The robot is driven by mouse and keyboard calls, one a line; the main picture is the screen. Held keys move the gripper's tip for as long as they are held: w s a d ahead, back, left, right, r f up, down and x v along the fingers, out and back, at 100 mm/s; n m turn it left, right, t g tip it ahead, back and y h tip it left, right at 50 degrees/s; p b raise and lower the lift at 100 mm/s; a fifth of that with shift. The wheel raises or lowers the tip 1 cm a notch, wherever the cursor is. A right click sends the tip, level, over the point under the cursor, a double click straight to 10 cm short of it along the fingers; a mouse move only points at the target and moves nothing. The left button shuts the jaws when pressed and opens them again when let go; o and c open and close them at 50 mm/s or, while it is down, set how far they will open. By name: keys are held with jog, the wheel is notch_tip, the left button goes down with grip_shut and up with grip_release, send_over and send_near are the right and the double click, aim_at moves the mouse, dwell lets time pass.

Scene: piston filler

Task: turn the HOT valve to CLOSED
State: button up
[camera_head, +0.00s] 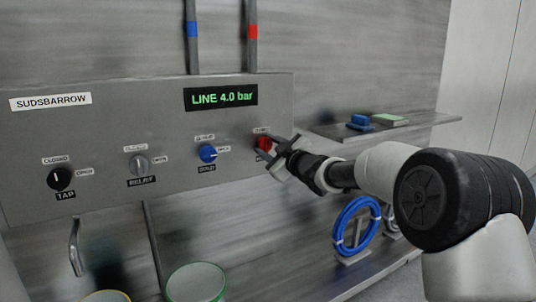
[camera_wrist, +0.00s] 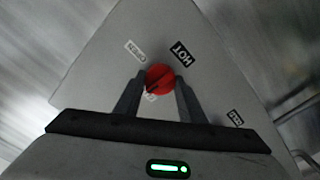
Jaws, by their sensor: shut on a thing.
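The HOT valve is a round red knob (camera_head: 264,143) at the right end of the grey panel. My gripper (camera_head: 268,148) reaches it from the right and covers part of it and its labels. In the wrist view the red knob (camera_wrist: 160,79) sits between the two dark fingers of my gripper (camera_wrist: 159,90), which are shut on it. A dark line crosses the knob's face at a slant. A HOT label (camera_wrist: 181,53) and an OPEN label (camera_wrist: 135,49) show beside the knob. Another label is partly hidden by the knob and fingers.
The panel (camera_head: 110,130) also carries a blue knob (camera_head: 208,153), a grey RELIEF knob (camera_head: 139,165) and a black TAP knob (camera_head: 60,178). A display (camera_head: 221,97) reads LINE 4.0 bar. A shelf (camera_head: 420,126) and a blue hose coil (camera_head: 356,226) are at right.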

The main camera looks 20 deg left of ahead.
jog(key=shift+n+b, duration=0.35)
jog(key=shift+n, duration=0.35)
jog(key=shift+r, duration=0.15)
jog(key=o, duration=1)
jog(key=shift+o, duration=0.2)
jog(key=v, duration=1.7)
jog(key=shift+d, duration=0.2)
jog(key=shift+s, duration=0.1)
